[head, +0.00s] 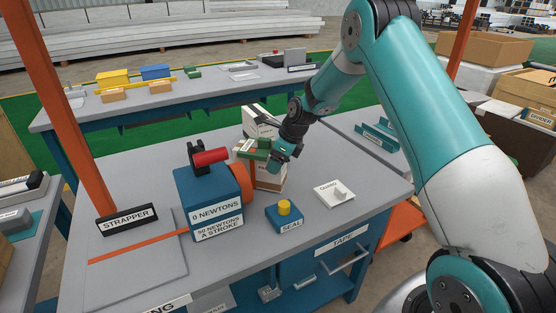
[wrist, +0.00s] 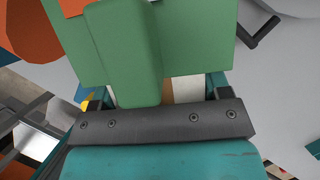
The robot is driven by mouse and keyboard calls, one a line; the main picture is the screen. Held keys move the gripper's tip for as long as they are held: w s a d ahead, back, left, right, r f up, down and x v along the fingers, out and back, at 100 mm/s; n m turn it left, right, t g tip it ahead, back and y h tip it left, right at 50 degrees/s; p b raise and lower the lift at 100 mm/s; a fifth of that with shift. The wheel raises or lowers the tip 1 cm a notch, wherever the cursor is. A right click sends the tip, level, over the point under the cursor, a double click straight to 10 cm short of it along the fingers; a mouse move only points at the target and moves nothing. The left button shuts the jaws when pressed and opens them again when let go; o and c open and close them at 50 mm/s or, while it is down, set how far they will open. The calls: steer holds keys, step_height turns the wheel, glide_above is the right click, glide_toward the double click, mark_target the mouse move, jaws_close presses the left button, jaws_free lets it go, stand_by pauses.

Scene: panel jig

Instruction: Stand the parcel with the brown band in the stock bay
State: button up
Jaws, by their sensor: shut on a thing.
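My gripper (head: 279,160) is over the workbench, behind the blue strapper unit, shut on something. A green block-like thing (head: 252,150) with a little orange is right at the jaws. It fills much of the wrist view (wrist: 125,45) and hides most of what lies beyond. Just below it, between the jaws, a strip of white and brown (wrist: 185,90) shows, possibly the parcel with the brown band. I cannot tell which of these is gripped, nor pick out the stock bay.
The blue strapper unit (head: 208,205) with red handle and orange wheel stands close in front. A blue SEAL button box (head: 285,217) and a white plate (head: 334,194) lie to its right. A white box (head: 258,122) stands behind. A back bench (head: 215,92) holds small boxes.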

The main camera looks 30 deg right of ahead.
steer(key=shift+f, duration=0.1)
steer(key=o, duration=1.4)
steer(key=shift+f, duration=0.1)
